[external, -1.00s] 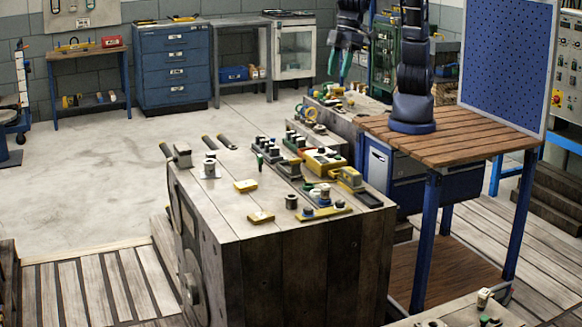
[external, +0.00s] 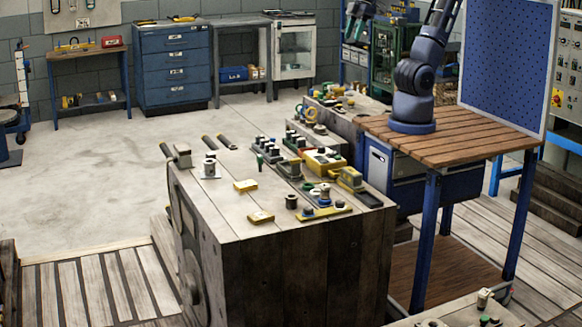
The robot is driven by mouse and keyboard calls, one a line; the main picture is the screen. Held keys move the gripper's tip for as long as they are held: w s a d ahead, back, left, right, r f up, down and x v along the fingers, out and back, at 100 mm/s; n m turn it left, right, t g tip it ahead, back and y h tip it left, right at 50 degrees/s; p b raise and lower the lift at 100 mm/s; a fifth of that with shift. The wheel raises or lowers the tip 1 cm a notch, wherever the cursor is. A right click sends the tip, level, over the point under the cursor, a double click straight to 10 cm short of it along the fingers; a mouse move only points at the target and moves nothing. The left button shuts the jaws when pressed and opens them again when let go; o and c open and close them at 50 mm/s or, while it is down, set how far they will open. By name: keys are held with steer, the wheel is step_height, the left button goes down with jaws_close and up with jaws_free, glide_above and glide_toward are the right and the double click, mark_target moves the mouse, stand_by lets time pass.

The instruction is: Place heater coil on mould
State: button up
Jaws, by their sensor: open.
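My gripper (external: 354,30) is at the top of the external view, raised in the air beyond the blocks. It is open, and I see nothing between its fingers. A large plank-sided block (external: 225,210), possibly the mould, stands in the foreground with several small fittings on top. A small dark cylinder (external: 291,202) stands upright on the large block's top. My gripper is well apart from all of these.
My arm stands on a wooden-topped table (external: 470,133) with blue legs. A blue perforated panel (external: 508,60) rises at its right. A blue drawer cabinet (external: 174,65) and a glass-fronted cabinet (external: 293,45) line the back wall.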

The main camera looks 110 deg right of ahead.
steer(key=s+d+f, duration=0.2)
steer(key=s+d, duration=0.1)
steer(key=s, duration=0.4)
steer(key=shift+f+h, duration=0.2)
steer(key=shift+h, duration=0.1)
